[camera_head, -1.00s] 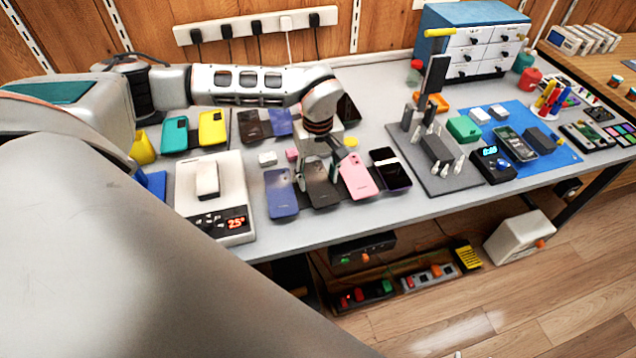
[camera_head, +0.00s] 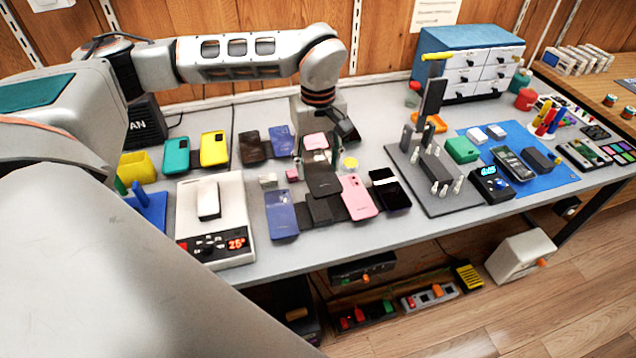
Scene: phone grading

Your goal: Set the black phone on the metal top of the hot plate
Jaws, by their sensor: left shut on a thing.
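The black phone (camera_head: 323,181) hangs from my left gripper (camera_head: 319,157), which is shut on its upper end. The phone is held above a dark stand (camera_head: 325,209) in the front row, between a blue phone and a pink phone. The hot plate (camera_head: 237,204) is the white box to the left of the gripper, with a red 25° display and knobs on its front. My right gripper is not in view.
The blue phone (camera_head: 281,214), the pink phone (camera_head: 357,198) and a dark phone with a white band (camera_head: 390,190) stand close by. Small white and pink blocks (camera_head: 292,175) lie between the hot plate and the gripper. Teal and yellow phones (camera_head: 214,149) stand behind the hot plate.

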